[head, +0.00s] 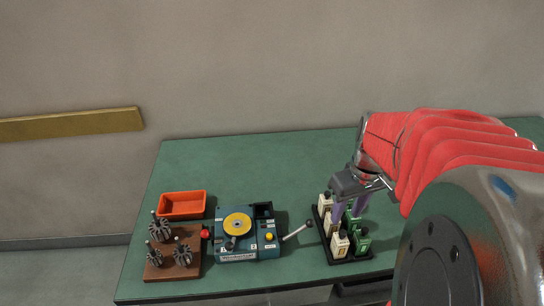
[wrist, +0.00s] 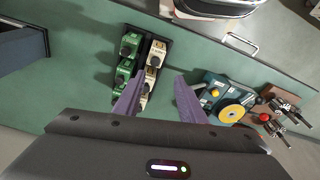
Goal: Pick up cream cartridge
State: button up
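A dark rack (head: 348,261) at the right of the table holds cream cartridges (head: 339,244) in its left column and green cartridges (head: 362,240) in its right column. In the wrist view the columns swap sides, with cream cartridges (wrist: 155,52) right and green cartridges (wrist: 129,46) left. My gripper (head: 350,209) is over the rack, its purple fingers pointing down. In the wrist view my gripper (wrist: 156,98) is open and empty. Its left finger overlaps the rack's near end and partly hides the nearest cream cartridge; its right finger shows over bare table. Finger height above the cartridges is unclear.
A teal winding machine (head: 240,235) with a yellow disc and a lever (head: 297,231) stands left of the rack. Further left are an orange tray (head: 182,204) and a brown board (head: 158,271) with several armatures. The table's back is clear.

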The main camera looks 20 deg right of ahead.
aim_at(344, 232)
jog(key=shift+s+d+f, duration=0.2)
jog(key=shift+d+f, duration=0.2)
jog(key=shift+d, duration=0.35)
jog(key=shift+w+f, duration=0.15)
jog(key=shift+f, duration=1.25)
jog(key=shift+w+f, duration=0.2)
jog(key=shift+f, duration=1.25)
jog(key=shift+w+f, duration=0.15)
jog(key=shift+f, duration=1.25)
jog(key=shift+w+f, duration=0.2)
jog(key=shift+f, duration=2.4)
jog(key=shift+c, duration=0.6)
jog(key=c, duration=0.7)
